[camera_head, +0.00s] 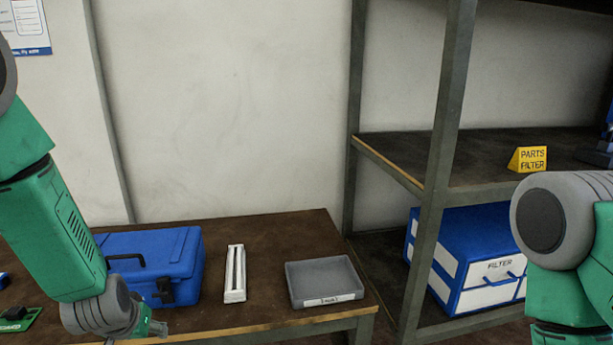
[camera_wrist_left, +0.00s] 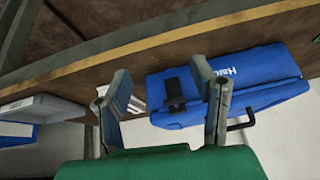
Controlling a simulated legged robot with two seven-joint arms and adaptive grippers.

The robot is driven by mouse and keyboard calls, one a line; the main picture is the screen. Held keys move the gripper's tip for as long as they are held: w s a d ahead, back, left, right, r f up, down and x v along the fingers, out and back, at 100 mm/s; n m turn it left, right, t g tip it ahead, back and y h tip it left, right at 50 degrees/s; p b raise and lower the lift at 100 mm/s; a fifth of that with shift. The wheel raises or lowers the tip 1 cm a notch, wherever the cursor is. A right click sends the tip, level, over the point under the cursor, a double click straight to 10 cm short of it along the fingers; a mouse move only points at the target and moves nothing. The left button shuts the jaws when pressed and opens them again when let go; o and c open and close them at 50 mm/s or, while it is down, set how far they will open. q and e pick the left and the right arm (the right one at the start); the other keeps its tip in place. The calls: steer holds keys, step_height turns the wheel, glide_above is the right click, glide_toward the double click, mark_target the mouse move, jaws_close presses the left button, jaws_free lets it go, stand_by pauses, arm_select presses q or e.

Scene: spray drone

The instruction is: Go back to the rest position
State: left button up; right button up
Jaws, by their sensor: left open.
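My left arm comes in from the left in the head view, with its gripper (camera_head: 150,328) low at the table's front edge, in front of the blue case. In the left wrist view my left gripper (camera_wrist_left: 165,95) has its two fingers spread wide apart with nothing held between them. The blue case (camera_wrist_left: 235,80) lies beyond the fingers there, partly behind the right one. My right arm shows at the right edge of the head view; its gripper is out of the frame.
The brown table (camera_head: 270,228) holds the blue case (camera_head: 180,245), a white slotted holder (camera_head: 235,274) and a grey tray (camera_head: 324,279). A metal shelf (camera_head: 440,130) stands at right with a yellow parts filter sign (camera_head: 527,160) and a blue filter box (camera_head: 475,255). A green board (camera_head: 18,320) lies far left.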

arm_select(q)
steer(key=s+d+f+m+g+b, duration=0.1)
steer(key=s+d+f, duration=0.1)
steer(key=s+f, duration=0.4)
steer(key=s+d+f+g+h+b, duration=0.1)
steer(key=s+f, duration=0.6)
steer(key=s, duration=0.7)
steer(key=s+d+f+m+g+b, duration=0.1)
steer(key=s+d+f+g+b, duration=0.2)
steer(key=s+f, duration=0.4)
steer(key=s, duration=0.3)
steer(key=shift+d+m+h, duration=0.3)
steer(key=shift+d, duration=0.05)
steer(key=shift+w+f, duration=0.15)
steer(key=shift+w, duration=0.05)
